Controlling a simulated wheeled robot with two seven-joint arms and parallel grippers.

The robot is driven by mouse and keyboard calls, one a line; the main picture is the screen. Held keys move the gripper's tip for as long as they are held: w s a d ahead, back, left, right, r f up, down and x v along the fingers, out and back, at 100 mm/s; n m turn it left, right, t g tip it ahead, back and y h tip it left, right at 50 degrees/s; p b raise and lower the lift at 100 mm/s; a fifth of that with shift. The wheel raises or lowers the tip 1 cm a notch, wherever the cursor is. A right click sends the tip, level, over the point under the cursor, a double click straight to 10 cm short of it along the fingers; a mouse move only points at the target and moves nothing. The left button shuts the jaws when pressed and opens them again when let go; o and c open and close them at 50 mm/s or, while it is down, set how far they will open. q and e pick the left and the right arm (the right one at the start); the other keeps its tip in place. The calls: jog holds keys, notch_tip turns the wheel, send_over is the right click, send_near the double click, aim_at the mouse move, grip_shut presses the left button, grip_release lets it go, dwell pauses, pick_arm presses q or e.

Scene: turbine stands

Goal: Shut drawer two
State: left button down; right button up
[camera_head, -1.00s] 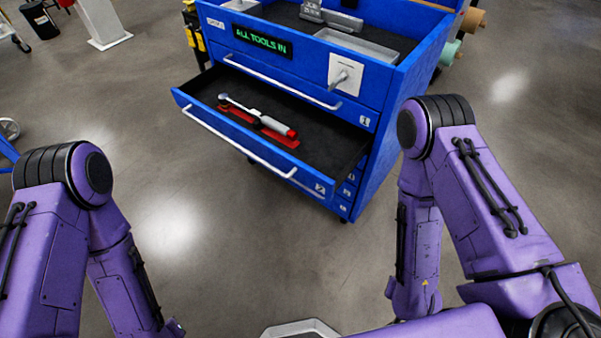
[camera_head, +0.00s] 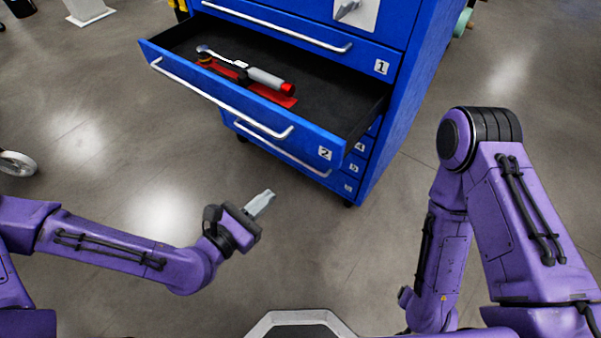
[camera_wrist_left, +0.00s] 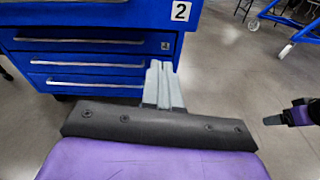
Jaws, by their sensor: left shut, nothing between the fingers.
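Drawer two (camera_head: 308,143) is a blue drawer with a long silver handle and a "2" label, pulled well out of the blue tool cabinet (camera_head: 405,125). A torque wrench (camera_head: 262,78) with a red-ended grip lies in it on a red holder. My left gripper (camera_head: 264,202) is shut and empty, below and in front of the drawer, apart from it. In the left wrist view its shut fingers (camera_wrist_left: 162,82) point toward the lower drawers, below the "2" label. What appears to be my right gripper (camera_wrist_left: 274,120) shows at the right edge there; its jaws are unclear.
Drawer one (camera_head: 300,30) above is shut, and so are the lower drawers (camera_head: 285,150). A grey switch handle (camera_head: 347,9) sits on the cabinet's upper front. A wheel (camera_head: 16,163) stands at the far left. The floor in front of the cabinet is clear.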

aim_at(307, 141)
pick_arm(q)
jog(key=shift+n+t+h, duration=0.3)
jog(key=shift+n+t, duration=0.4)
jog(key=x, duration=0.4)
jog(key=r+p+x, duration=0.1)
jog(key=x, duration=0.4)
jog(key=r+x, duration=0.1)
jog(key=x, duration=0.3)
jog(key=shift+w+a+r, duration=0.25)
jog(key=shift+w+a, duration=0.05)
jog(key=shift+w, duration=0.15)
jog(key=shift+w+d, duration=0.3)
jog(key=shift+w, duration=0.1)
pick_arm(e)
jog(key=shift+s+r, duration=0.1)
jog(key=shift+s, duration=0.05)
pick_arm(q)
jog(key=shift+w, duration=0.1)
